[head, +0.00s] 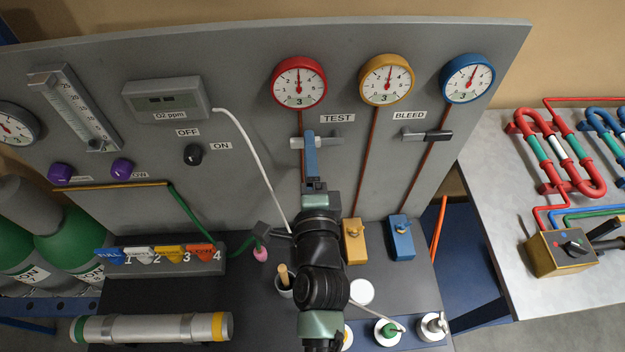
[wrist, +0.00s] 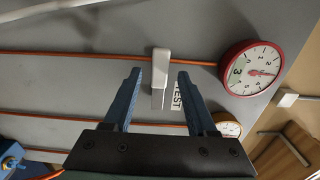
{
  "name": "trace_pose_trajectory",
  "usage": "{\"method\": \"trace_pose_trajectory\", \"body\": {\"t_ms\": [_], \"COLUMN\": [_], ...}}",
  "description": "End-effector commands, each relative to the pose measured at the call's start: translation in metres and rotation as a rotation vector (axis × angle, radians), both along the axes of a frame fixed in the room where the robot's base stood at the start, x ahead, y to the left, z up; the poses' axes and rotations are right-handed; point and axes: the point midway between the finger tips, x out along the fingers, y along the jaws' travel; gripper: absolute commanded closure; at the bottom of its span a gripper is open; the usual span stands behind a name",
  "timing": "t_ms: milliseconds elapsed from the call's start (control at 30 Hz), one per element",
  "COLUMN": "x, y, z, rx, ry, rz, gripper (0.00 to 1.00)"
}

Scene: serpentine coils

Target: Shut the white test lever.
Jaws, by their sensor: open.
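The white test lever (head: 296,142) is on the grey panel below the red-rimmed gauge, beside the TEST label. It lies crosswise to the thin red pipe, and the blue fingers hide part of it in the head view. In the wrist view the lever (wrist: 161,62) shows its white handle and a grey end between the two fingertips, with a gap on each side. My gripper (head: 310,140) is open in front of the lever. Both blue fingers of my gripper (wrist: 159,76) show in the wrist view, with nothing held. Depth to the lever is hard to tell.
The BLEED lever (head: 428,136) is on the panel to the right. The red gauge (head: 299,82) is just above the test lever. A white hose (head: 253,160) hangs to the left. Yellow (head: 354,243) and blue (head: 401,240) blocks stand below.

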Motion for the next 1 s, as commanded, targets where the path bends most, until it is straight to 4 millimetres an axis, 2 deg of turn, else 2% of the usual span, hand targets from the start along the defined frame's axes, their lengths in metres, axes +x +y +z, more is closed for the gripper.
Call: {"method": "trace_pose_trajectory", "body": {"t_ms": [400, 600, 800, 1000], "x": [-0.075, -0.105, -0.119, -0.122], "y": [0.0, 0.0, 0.0, 0.0], "z": [-0.005, -0.003, -0.001, 0.001], "rx": [0.001, 0.0, 0.002, 0.001], "ry": [0.002, 0.001, 0.0, -0.001], "rz": [-0.001, 0.0, 0.0, 0.0], "gripper": [0.43, 0.43, 0.43, 0.43]}}
